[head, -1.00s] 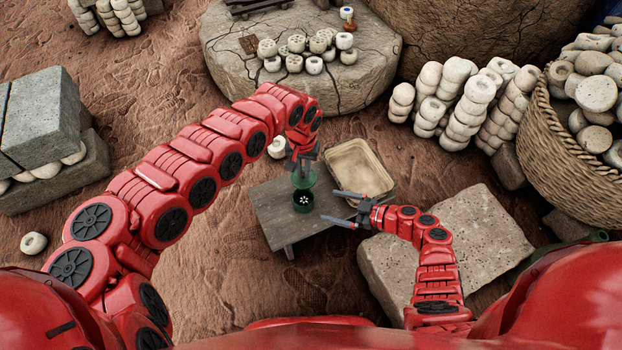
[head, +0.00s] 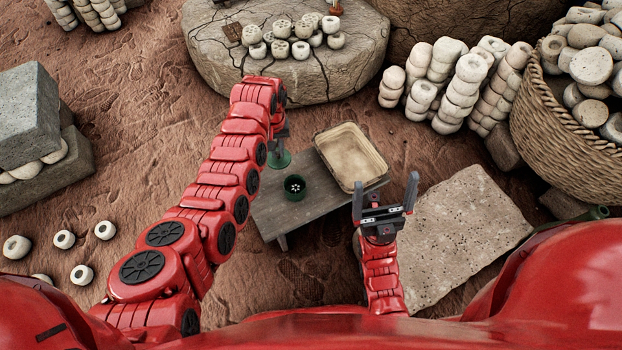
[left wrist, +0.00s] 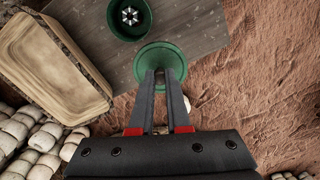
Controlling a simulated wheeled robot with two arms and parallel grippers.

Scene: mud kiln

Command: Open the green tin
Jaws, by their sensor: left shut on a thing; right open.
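The green tin (head: 294,188) stands upright and open on a low wooden table (head: 330,203). A small white, flower-like pattern shows inside its dark interior. The tin also shows in the left wrist view (left wrist: 130,18). My left gripper (head: 281,149) is shut on the round green lid (head: 279,160), apart from the tin and at the table's far edge. The left wrist view shows my left gripper's fingertips (left wrist: 161,72) on the lid (left wrist: 160,56). My right gripper (head: 385,181) is open and empty, in front of the table's right side, fingers pointing away from me.
A shallow tan tray (head: 352,158) takes up the table's right part. A stone slab (head: 465,235) lies to the right. A round cracked stone (head: 290,75) with several clay pieces stands behind. A wicker basket (head: 565,155) is at far right.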

